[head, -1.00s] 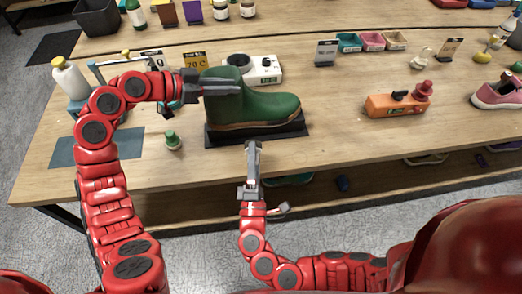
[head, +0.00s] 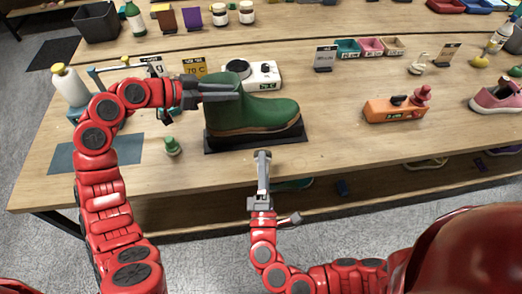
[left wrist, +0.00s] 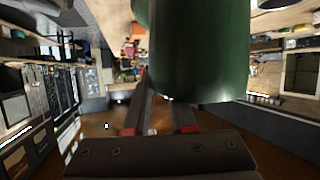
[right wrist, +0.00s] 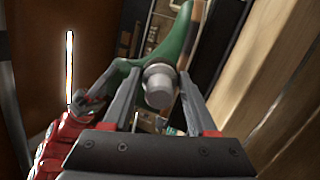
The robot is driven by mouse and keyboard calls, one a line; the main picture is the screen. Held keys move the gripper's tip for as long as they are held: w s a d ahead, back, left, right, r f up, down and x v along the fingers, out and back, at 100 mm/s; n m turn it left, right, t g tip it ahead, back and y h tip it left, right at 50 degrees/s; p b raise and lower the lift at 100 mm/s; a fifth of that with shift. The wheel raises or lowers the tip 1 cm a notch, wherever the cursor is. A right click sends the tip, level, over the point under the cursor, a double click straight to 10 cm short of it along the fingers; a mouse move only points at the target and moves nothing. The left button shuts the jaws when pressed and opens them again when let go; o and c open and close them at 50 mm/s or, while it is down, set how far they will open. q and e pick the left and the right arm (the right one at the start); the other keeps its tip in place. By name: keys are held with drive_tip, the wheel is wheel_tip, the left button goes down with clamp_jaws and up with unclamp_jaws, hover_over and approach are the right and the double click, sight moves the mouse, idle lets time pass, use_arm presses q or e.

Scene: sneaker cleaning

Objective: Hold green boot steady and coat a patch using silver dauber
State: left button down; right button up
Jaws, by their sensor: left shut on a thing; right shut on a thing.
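The green boot (head: 262,112) stands upright on a black stand (head: 225,147), its toe pointing right. My left gripper (head: 222,91) is shut on the boot's shaft from the left. The shaft fills the upper middle of the left wrist view (left wrist: 200,55). My right gripper (head: 263,157) is in front of the stand, below the boot in the head view. It is shut on the silver dauber, whose round grey end shows between the fingers in the right wrist view (right wrist: 158,86). The boot shows beyond it there (right wrist: 178,42). Whether dauber and boot touch is unclear.
A small green bottle (head: 171,146) stands left of the boot stand. A white device (head: 265,74) is behind the boot, and an orange tool (head: 394,110) lies to the right. The table's front edge is close to my right gripper. The tabletop between boot and orange tool is clear.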

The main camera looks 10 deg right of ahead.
drive_tip(key=shift+w+a+r, duration=0.1)
drive_tip(key=shift+w+a, duration=2.85)
drive_tip(key=shift+w, duration=0.25)
drive_tip(key=shift+w, duration=1.25)
drive_tip(key=shift+d, duration=0.1)
drive_tip(key=shift+s+d, duration=0.15)
drive_tip(key=shift+d, duration=1.4)
drive_tip(key=shift+d, duration=1.6)
drive_tip(key=shift+d, duration=0.1)
drive_tip(key=shift+s+d, duration=0.1)
drive_tip(key=shift+d, duration=1.4)
